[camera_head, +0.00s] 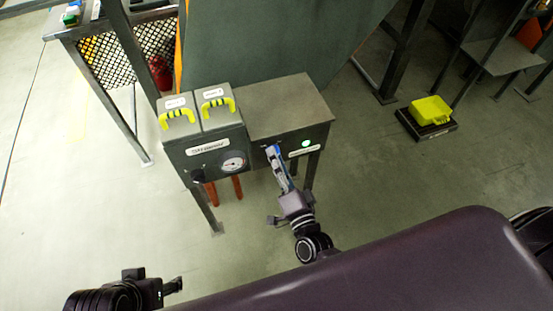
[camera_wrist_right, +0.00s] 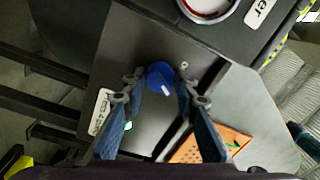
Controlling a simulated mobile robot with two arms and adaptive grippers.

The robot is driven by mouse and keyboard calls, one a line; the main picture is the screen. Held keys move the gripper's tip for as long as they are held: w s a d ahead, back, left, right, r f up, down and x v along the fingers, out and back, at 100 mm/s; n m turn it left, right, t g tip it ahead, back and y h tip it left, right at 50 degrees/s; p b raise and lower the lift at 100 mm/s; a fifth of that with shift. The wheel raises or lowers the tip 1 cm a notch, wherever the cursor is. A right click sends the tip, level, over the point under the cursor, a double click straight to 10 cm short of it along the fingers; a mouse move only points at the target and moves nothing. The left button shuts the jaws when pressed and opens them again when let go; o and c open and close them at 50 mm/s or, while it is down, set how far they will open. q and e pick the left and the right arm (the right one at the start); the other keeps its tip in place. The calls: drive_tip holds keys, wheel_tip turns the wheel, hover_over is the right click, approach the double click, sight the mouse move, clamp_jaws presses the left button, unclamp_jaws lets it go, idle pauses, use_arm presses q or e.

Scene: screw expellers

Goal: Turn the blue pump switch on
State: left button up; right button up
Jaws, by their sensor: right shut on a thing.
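The blue pump switch (camera_wrist_right: 160,76) is a round knob with a white mark, on the front of a grey box (camera_head: 290,105). My right gripper (camera_wrist_right: 165,88) has its fingertips on either side of the knob and is shut on it. In the head view my right gripper (camera_head: 272,152) reaches up to the box front and hides the knob. A green lamp (camera_head: 305,143) glows beside it; it also shows in the right wrist view (camera_wrist_right: 128,126). My left gripper (camera_head: 172,287) is at the bottom left, away from the box; its finger opening is unclear.
A control box (camera_head: 207,147) with a gauge (camera_head: 234,162), a black knob (camera_head: 197,176) and two yellow handles adjoins on the left. A yellow case (camera_head: 430,110) lies on the floor at right. Metal frames stand behind.

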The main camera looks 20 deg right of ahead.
drive_tip(key=shift+m, duration=0.6)
drive_tip(key=o, duration=1.2)
drive_tip(key=shift+c, duration=0.2)
drive_tip(key=s, duration=1.2)
drive_tip(key=shift+d+f, duration=0.25)
drive_tip(key=shift+f, duration=0.2)
